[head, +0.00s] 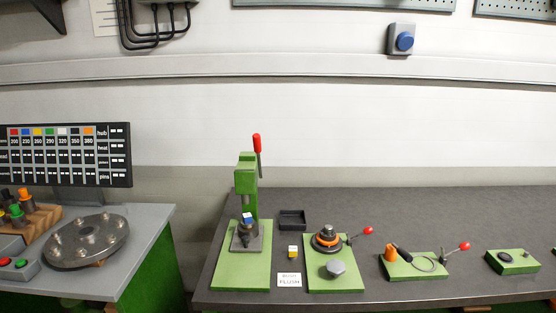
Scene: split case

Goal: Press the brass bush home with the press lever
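The green press (246,178) stands on a green base plate at the left end of the dark bench. Its press lever (257,145) has a red grip and points nearly straight up. Under the press head, a grey metal fixture (246,239) carries a small piece with blue and white faces (248,218). I cannot make out a brass bush for certain; a small yellow and white block (292,252) lies on the bench right of the press. Neither of my grippers is in view.
Right of the press are a black tray (292,219), a FLUSH card (289,280) and a green plate (334,282) with a round fixture and red-knobbed lever. More green stations stand further right. A grey table with a metal disc (88,240) is left, across a gap.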

